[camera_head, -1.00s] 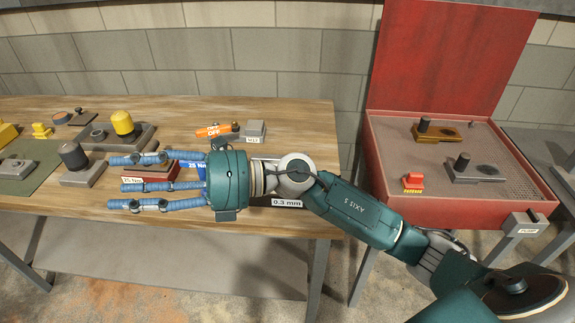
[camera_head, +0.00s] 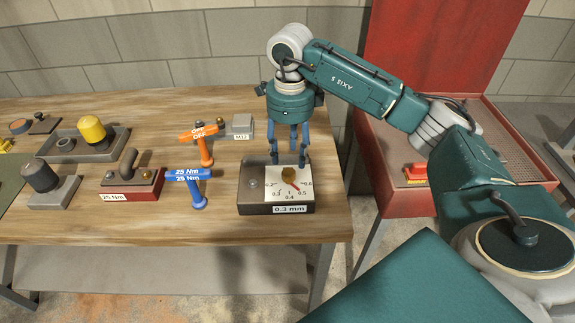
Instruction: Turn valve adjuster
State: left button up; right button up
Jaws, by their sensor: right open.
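The valve adjuster is a dark box with a white dial plate (camera_head: 278,188) near the front right of the wooden table. The plate carries scale numbers and a small brass knob (camera_head: 290,174) with a red mark beside it. A label on the box front reads 0.3 mm (camera_head: 289,209). My right gripper (camera_head: 289,160) points down over the box, its blue fingers spread and open. The fingertips are just behind and above the knob; I cannot tell whether they touch the box. My left gripper is not in view.
Left of the adjuster stand a blue 25 Nm tool (camera_head: 196,190), an orange OFF tool (camera_head: 203,146) and a red 25 Nm block (camera_head: 131,185). A grey M12 block (camera_head: 242,125) is behind. The red case (camera_head: 400,199) stands right of the table. The table's front edge is clear.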

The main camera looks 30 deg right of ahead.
aim_at(288, 172)
notch_tip(288, 172, down, 4)
jog(key=shift+w+r+p, duration=0.15)
jog(key=shift+r+p, duration=0.05)
jog(key=shift+p, duration=0.3)
notch_tip(288, 172, down, 4)
jog(key=shift+w+r+p, duration=0.15)
jog(key=shift+p, duration=0.3)
jog(key=shift+w, duration=0.1)
jog(key=c, duration=0.7)
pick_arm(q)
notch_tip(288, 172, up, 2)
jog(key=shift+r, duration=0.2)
pick_arm(e)
jog(key=c, duration=0.4)
